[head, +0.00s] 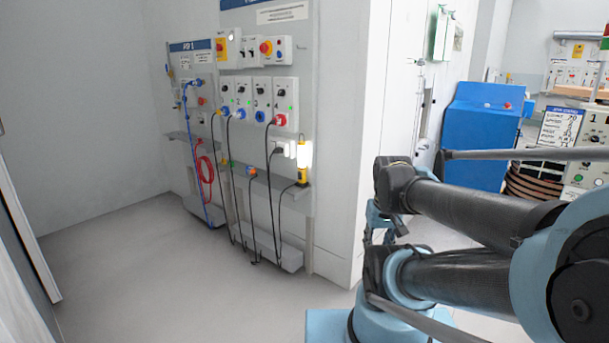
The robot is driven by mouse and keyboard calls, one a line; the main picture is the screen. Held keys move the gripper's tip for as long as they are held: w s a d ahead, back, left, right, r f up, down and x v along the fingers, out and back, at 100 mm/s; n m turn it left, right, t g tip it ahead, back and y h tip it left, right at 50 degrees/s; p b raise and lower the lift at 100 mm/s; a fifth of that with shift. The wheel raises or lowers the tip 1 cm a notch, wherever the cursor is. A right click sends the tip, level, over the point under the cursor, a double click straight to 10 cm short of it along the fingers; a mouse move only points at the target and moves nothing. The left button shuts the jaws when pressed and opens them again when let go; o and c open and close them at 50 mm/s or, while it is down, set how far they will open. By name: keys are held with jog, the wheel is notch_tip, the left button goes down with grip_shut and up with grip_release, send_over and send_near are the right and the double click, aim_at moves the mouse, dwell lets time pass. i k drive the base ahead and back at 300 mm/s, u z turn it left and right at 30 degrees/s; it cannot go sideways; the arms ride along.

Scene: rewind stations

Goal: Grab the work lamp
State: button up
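The work lamp (304,160) is a lit, upright lamp with a yellow body and a bright white-yellow light panel. It stands at the right end of a grey shelf on the wall panel, left of the white wall corner. A dark cable hangs below it. My arm fills the right of the head view. A small light-blue and dark part at its far end, right of the lamp and apart from it, seems to be my gripper (380,232). It is partly hidden behind my arm links, and its fingers are too small and covered to read.
The wall panel (262,60) carries several socket boxes with hanging black cables. A red coiled cable (205,168) and a blue cable hang at its left. A grey ledge (275,250) juts out low down. A blue cabinet (482,135) stands at the right. Floor at left is clear.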

aim_at(302, 183)
jog(key=z, duration=0.05)
jog(key=i, duration=1)
jog(key=u, duration=0.05)
